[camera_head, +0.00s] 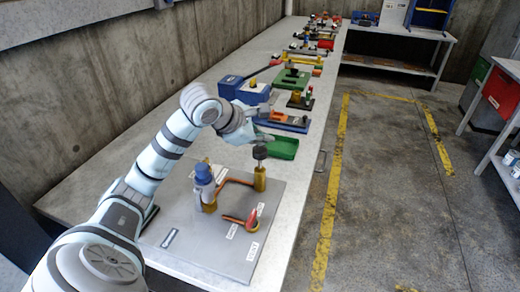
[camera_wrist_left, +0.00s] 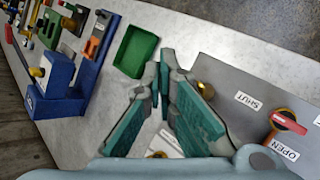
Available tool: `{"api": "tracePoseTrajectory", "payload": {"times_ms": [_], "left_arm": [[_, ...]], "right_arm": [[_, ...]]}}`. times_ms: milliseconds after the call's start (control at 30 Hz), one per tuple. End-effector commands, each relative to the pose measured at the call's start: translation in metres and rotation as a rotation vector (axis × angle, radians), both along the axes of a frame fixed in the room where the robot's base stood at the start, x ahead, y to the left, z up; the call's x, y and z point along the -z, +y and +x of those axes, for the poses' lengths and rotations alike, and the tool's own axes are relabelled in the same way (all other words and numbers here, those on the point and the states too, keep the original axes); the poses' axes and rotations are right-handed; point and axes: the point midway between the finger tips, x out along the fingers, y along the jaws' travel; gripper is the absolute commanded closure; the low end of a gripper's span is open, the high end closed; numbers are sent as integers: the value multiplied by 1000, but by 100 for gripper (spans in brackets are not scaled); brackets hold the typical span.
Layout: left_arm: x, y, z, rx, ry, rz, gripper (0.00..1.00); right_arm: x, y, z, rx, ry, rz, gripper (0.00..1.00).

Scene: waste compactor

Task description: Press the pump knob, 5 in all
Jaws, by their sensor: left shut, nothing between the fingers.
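The grey panel (camera_head: 200,240) lies on the bench and carries a brass post with a dark knob (camera_head: 260,152), which I take for the pump knob. My left gripper (camera_head: 252,137) is just above this knob in the head view; I cannot tell whether they touch. In the left wrist view the teal fingers of my left gripper (camera_wrist_left: 162,62) are together and hold nothing. A brass fitting (camera_wrist_left: 205,90) shows beside the fingers; the knob's top is not clear there. My right gripper is not in view.
A blue-topped brass fitting (camera_head: 203,174) and a red lever (camera_head: 252,218) with labels stand on the panel; the lever also shows in the wrist view (camera_wrist_left: 289,122). A green tray (camera_head: 278,147) lies behind.

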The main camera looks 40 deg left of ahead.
Motion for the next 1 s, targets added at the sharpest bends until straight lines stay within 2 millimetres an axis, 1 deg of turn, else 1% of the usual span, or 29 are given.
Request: {"api": "tracePoseTrajectory", "payload": {"times_ms": [233, 500, 1000], "left_arm": [[1, 0, 0, 0, 0, 0, 100], [10, 0, 0, 0, 0, 0, 100], [11, 0, 0, 0, 0, 0, 100]], "right_arm": [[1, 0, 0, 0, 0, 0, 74], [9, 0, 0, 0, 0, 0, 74], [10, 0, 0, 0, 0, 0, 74]]}}
